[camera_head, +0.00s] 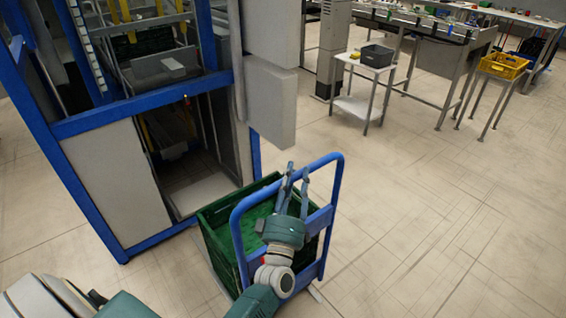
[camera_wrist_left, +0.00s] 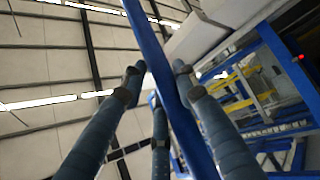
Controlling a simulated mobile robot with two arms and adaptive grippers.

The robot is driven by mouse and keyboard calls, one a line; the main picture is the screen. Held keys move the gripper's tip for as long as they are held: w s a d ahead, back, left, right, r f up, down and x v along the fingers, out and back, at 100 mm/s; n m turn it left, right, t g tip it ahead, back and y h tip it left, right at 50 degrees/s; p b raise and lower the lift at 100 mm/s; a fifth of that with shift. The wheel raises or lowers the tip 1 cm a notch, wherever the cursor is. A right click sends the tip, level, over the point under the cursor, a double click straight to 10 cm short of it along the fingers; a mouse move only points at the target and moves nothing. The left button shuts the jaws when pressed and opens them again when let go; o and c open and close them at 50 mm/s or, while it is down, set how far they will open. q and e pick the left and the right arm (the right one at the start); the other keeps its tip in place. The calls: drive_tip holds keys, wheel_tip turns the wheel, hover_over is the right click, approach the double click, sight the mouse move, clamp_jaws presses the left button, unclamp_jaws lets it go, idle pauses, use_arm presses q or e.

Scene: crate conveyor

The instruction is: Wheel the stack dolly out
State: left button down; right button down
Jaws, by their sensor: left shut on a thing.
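The stack dolly has a blue tubular handle (camera_head: 337,190) and stands on the floor just outside the blue-framed machine's lower opening. A green crate (camera_head: 219,256) rests on it, partly hidden by the handle and my arm; its inside looks green and I cannot tell how many crates are stacked. My left gripper (camera_head: 297,173) is shut on the top bar of the handle. In the left wrist view the blue handle bar (camera_wrist_left: 160,50) runs between the fingers of my left gripper (camera_wrist_left: 158,76). The dolly's wheels are mostly hidden. My right gripper is not in view.
The blue-framed machine (camera_head: 140,105) stands at left, with grey panels (camera_head: 270,105) jutting out above and behind the dolly. A small white table (camera_head: 358,108) with a grey bin (camera_head: 377,55), a conveyor and a yellow crate (camera_head: 503,66) stand at the back. Floor at right is clear.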

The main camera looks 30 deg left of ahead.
use_arm(q)
drive_tip(key=shift+s+d+f, duration=0.1)
drive_tip(key=shift+s+d, duration=0.2)
drive_tip(key=shift+d, duration=0.4)
drive_tip(key=shift+s+d, duration=0.3)
drive_tip(key=shift+d, duration=0.45)
drive_tip(key=shift+s+d+f, duration=0.1)
drive_tip(key=shift+s+d, duration=0.2)
drive_tip(key=shift+d, duration=0.4)
drive_tip(key=c, duration=1.3)
unclamp_jaws()
drive_tip(key=shift+r, duration=0.1)
drive_tip(key=v, duration=1.2)
